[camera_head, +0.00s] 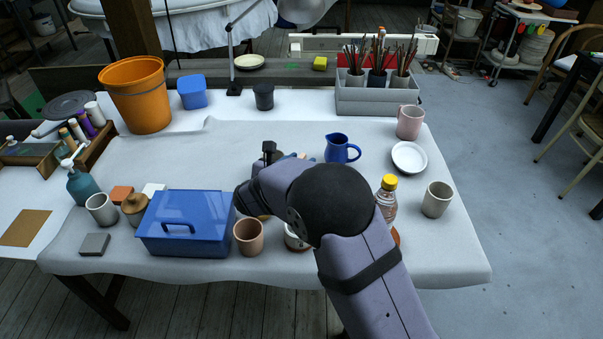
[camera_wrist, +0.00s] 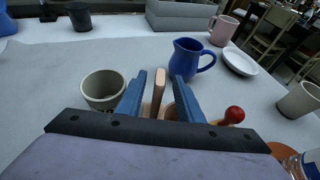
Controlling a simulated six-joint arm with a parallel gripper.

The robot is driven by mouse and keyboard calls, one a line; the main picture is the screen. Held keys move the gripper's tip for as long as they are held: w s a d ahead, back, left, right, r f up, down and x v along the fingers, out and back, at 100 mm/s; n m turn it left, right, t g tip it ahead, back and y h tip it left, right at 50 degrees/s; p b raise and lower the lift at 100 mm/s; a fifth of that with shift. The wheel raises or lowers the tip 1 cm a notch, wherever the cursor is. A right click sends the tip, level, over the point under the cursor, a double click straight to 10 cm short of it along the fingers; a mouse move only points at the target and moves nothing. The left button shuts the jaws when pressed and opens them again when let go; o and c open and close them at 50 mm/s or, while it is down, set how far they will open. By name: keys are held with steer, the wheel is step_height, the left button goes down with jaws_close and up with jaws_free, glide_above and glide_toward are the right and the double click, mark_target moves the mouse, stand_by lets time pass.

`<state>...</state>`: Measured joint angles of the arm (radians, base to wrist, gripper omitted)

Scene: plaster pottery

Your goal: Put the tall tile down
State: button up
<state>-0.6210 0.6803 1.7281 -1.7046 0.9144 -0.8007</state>
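The tall tile (camera_wrist: 158,92) is a narrow, pale tan slab standing upright between the two blue fingers of my gripper (camera_wrist: 160,88) in the wrist view. In the head view my gripper (camera_head: 283,156) is over the middle of the table, mostly hidden behind my arm.
A blue jug (camera_head: 341,149) stands just beyond my gripper. A grey cup (camera_wrist: 102,90) is left of the fingers, and a red knob (camera_wrist: 235,114) is to the right. A blue toolbox (camera_head: 185,225) stands front left. The cloth (camera_head: 230,140) behind the toolbox is bare.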

steer(key=shift+w, duration=0.1)
steer(key=shift+p+x, duration=0.65)
steer(key=shift+x, duration=1.9)
steer(key=shift+c, duration=0.4)
steer(key=shift+a, duration=0.1)
jaws_close()
